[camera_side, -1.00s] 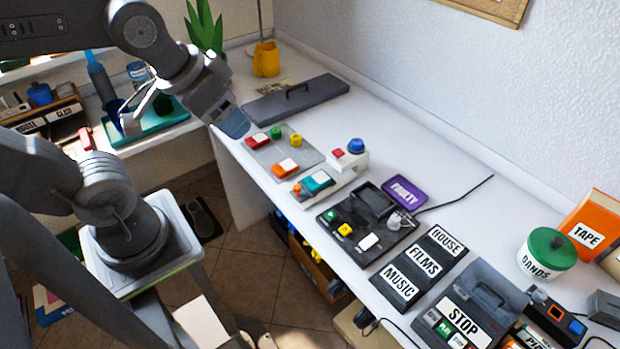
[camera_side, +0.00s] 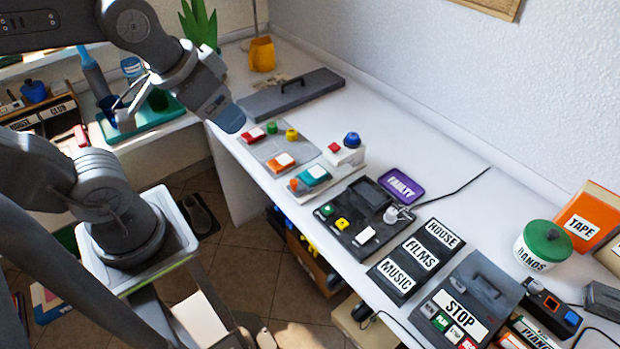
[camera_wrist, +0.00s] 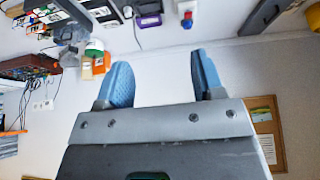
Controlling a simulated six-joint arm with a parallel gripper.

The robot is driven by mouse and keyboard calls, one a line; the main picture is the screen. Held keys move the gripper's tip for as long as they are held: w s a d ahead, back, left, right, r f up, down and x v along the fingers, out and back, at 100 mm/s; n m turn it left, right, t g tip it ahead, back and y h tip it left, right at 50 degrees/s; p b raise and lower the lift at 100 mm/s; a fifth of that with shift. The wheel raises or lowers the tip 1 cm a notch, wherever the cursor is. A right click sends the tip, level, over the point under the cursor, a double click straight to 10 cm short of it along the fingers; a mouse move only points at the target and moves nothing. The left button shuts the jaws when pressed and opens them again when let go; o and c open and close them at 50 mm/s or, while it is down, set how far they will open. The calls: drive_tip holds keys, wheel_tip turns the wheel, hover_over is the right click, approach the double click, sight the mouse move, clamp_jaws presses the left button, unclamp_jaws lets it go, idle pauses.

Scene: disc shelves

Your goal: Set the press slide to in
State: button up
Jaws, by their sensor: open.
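My gripper (camera_side: 230,117) is held in the air above the far left end of the white bench, left of the coloured controls. In the wrist view my gripper (camera_wrist: 160,80) has its two blue fingers apart with nothing between them. No part in view is labelled as the press slide, and I cannot tell which it is. A dark unit (camera_side: 338,238) with green, yellow and white controls sits mid-bench. A grey plate (camera_side: 268,152) with red, green, yellow and orange controls lies nearest my gripper. A pale unit (camera_side: 298,192) has teal, orange, red and blue controls.
Dark racks marked HOUSE, FILMS and MUSIC (camera_side: 398,276) and a box marked STOP (camera_side: 490,292) stand towards the right. A purple FAULTY tray (camera_side: 402,186) lies behind the dark unit. A long grey handled case (camera_side: 325,90) lies at the back.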

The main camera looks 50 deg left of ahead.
drive_tip(key=shift+c, duration=0.6)
drive_tip(key=shift+w+a+f, duration=0.1)
drive_tip(key=shift+w, duration=0.3)
drive_tip(key=shift+c, duration=0.5)
drive_tip(key=n+g, duration=0.4)
drive_tip(key=g, duration=0.2)
hover_over(294, 181)
wheel_tip(294, 181, down, 19)
wheel_tip(294, 181, down, 14)
drive_tip(key=shift+s, duration=0.15)
clamp_jaws()
